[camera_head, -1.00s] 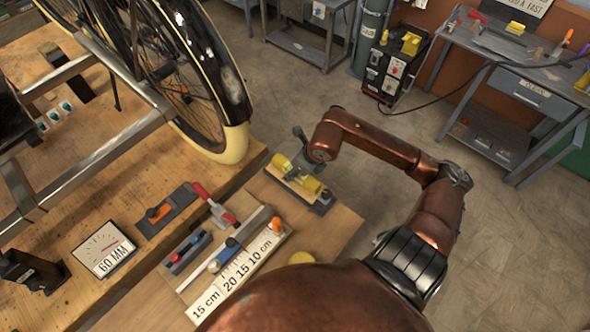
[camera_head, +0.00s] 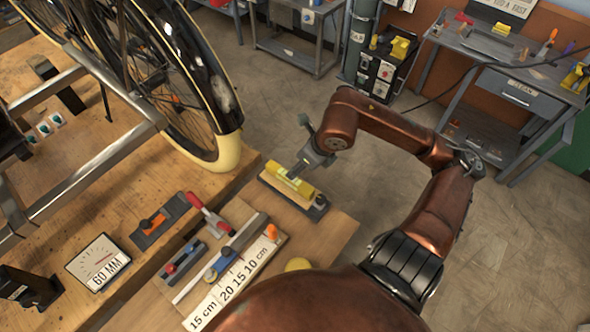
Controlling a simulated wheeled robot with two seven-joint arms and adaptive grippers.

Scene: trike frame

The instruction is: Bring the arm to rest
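My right arm (camera_head: 405,130) comes in from the right, bent at the elbow. Its gripper (camera_head: 300,146) is just behind a yellow block (camera_head: 288,181). The gripper's fingers look spread apart, with nothing seen between them. The yellow block lies on a wood-and-black holder (camera_head: 310,206) at the far edge of the small wooden board. The lower finger is close to the block; whether it touches cannot be told. My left arm and gripper are not in view.
A trike wheel (camera_head: 190,90) and metal frame stand on the workbench (camera_head: 60,215) at left. A scale strip (camera_head: 238,280), a red-handled clamp (camera_head: 210,215) and a dial card (camera_head: 98,262) lie nearer. Open floor (camera_head: 275,110) lies beyond; a grey desk (camera_head: 500,50) stands at back right.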

